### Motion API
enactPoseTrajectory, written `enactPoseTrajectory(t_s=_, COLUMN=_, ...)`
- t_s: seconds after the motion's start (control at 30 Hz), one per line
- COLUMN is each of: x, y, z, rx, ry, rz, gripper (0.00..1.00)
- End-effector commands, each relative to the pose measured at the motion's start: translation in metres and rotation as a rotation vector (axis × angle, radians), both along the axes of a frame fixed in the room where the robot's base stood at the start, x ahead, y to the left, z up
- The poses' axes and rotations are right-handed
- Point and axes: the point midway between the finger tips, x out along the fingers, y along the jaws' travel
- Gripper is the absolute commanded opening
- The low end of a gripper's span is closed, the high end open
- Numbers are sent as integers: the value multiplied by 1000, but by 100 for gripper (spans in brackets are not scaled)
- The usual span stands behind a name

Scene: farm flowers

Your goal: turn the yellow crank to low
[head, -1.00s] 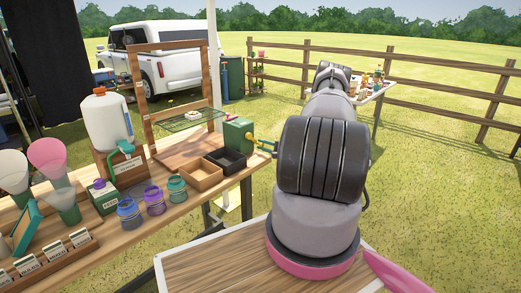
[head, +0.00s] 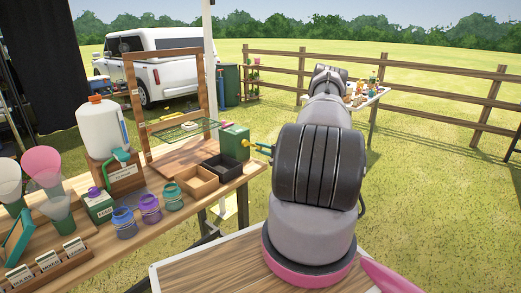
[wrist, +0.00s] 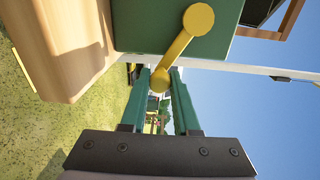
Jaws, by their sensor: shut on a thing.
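The yellow crank (wrist: 178,48) is on the side of a green box (wrist: 185,22) in the wrist view. Its hub is at the top right and its arm slants down and left to a round knob. My gripper (wrist: 161,78) has its two green fingers around the knob, one on each side. In the head view the green box (head: 234,141) stands at the right end of the wooden table, with a bit of the yellow crank (head: 261,147) beside my arm. My arm hides most of the gripper there. No low marking is readable.
The wooden table's end (wrist: 75,50) is close left of the fingers. Two small trays (head: 197,181), several jars (head: 150,208) and a white jug (head: 102,128) are on the table. Grass lies open to the right, before a wooden fence (head: 420,73).

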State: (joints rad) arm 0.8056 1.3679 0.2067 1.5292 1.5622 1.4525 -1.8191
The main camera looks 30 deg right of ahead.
Motion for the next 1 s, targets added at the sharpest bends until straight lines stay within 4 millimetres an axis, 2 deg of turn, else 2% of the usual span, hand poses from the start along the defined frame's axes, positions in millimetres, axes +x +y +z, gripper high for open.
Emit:
enactPoseTrajectory(t_s=0.07, x=-1, y=-2, z=0, rx=1, ry=0, rz=-3, gripper=0)
enactPoseTrajectory(t_s=0.1, x=-1, y=-2, z=0, rx=1, ry=0, rz=-3, gripper=41)
enactPoseTrajectory(t_s=0.4, x=-1, y=-1, z=0, rx=1, ry=0, rz=-1, gripper=41)
enactPoseTrajectory(t_s=0.53, x=-9, y=-5, z=1, rx=1, ry=0, rz=-4, gripper=41)
enactPoseTrajectory(t_s=1.0, x=-89, y=-34, z=5, rx=2, ry=1, rz=-4, gripper=41)
